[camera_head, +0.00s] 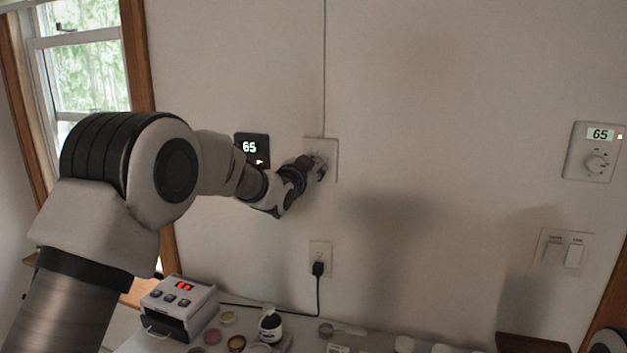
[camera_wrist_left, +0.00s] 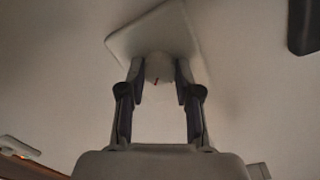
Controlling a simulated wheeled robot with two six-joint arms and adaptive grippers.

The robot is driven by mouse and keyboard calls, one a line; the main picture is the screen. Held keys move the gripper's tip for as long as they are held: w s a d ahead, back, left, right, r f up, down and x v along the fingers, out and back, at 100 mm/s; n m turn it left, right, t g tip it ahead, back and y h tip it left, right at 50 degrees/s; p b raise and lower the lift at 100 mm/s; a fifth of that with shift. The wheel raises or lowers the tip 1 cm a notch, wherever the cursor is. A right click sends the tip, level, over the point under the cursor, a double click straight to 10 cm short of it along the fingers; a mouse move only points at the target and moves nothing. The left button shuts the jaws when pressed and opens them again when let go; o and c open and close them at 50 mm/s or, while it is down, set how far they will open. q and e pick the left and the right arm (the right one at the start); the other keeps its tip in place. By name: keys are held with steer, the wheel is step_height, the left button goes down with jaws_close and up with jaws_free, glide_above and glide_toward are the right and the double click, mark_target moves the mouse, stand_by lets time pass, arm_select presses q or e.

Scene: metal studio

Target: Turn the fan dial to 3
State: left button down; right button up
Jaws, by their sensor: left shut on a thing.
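My left gripper (camera_head: 319,168) reaches the plate from the left. In the left wrist view my left gripper (camera_wrist_left: 160,82) has one finger on each side of the knob and is shut on it. Any numbers around the dial are too dark and small to read. In the head view the gripper mostly hides the knob. My right gripper is not in view.
A dark display reading 65 (camera_head: 251,148) is close left of the plate, behind my arm. An outlet with a black plug (camera_head: 319,262) is below. A thermostat (camera_head: 594,152) and switches (camera_head: 564,252) are far right. A counter below holds a device (camera_head: 179,304) and small jars.

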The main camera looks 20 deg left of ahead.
arm_select(q)
steer(key=m+b, duration=0.4)
steer(key=b, duration=0.1)
steer(key=m+b, duration=0.4)
steer(key=b, duration=0.1)
steer(key=m+y+b, duration=0.1)
steer(key=m+b, duration=0.3)
steer(key=b, duration=0.1)
steer(key=shift+d+f+b, duration=0.1)
steer(key=shift+f+b, duration=0.2)
steer(key=shift+b, duration=0.05)
steer(key=shift+r+m+y+b, duration=0.35)
steer(key=shift+m+b, duration=0.55)
steer(key=shift+m, duration=0.3)
steer(key=shift+r, duration=0.1)
steer(key=c, duration=0.8)
jaws_free()
